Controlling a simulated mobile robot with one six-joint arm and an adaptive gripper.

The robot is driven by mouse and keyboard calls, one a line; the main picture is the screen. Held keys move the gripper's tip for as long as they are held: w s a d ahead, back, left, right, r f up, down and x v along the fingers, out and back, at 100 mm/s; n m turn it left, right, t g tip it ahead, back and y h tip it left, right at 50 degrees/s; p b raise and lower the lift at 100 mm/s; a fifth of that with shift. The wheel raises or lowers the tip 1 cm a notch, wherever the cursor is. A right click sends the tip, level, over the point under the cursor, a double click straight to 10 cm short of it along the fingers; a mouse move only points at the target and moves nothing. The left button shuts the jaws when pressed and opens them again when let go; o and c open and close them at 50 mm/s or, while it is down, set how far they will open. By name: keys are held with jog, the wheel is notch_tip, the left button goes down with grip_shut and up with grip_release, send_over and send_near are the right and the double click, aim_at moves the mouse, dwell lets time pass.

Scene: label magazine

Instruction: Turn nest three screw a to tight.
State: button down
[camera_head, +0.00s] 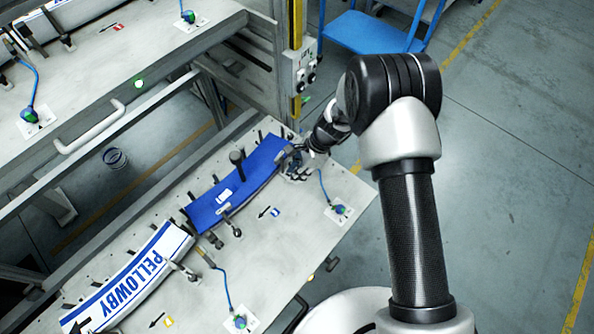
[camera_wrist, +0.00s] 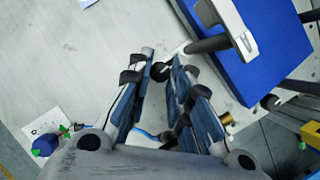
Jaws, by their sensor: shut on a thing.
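My gripper (camera_head: 299,164) is at the right end of the blue curved label plate (camera_head: 238,182) on the grey bench. In the wrist view its dark-blue fingers (camera_wrist: 163,78) stand around a small black-headed screw (camera_wrist: 160,71) beside the blue plate (camera_wrist: 270,50), which I take for screw a. The fingers are closed on it, and they hide most of its shaft. A grey clamp arm (camera_wrist: 225,22) lies over the plate's edge. I cannot read any tight or loose mark on the screw.
A blue-green knob on a white card (camera_head: 340,210), with a blue cable, is right of my gripper. An upright black post (camera_head: 237,160) stands behind the blue plate. A yellow-edged column (camera_head: 296,60) rises behind.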

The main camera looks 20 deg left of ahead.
jog(key=c, duration=1.7)
grip_release()
jog(key=shift+r, duration=0.1)
jog(key=v, duration=1.2)
jog(key=shift+d, duration=0.15)
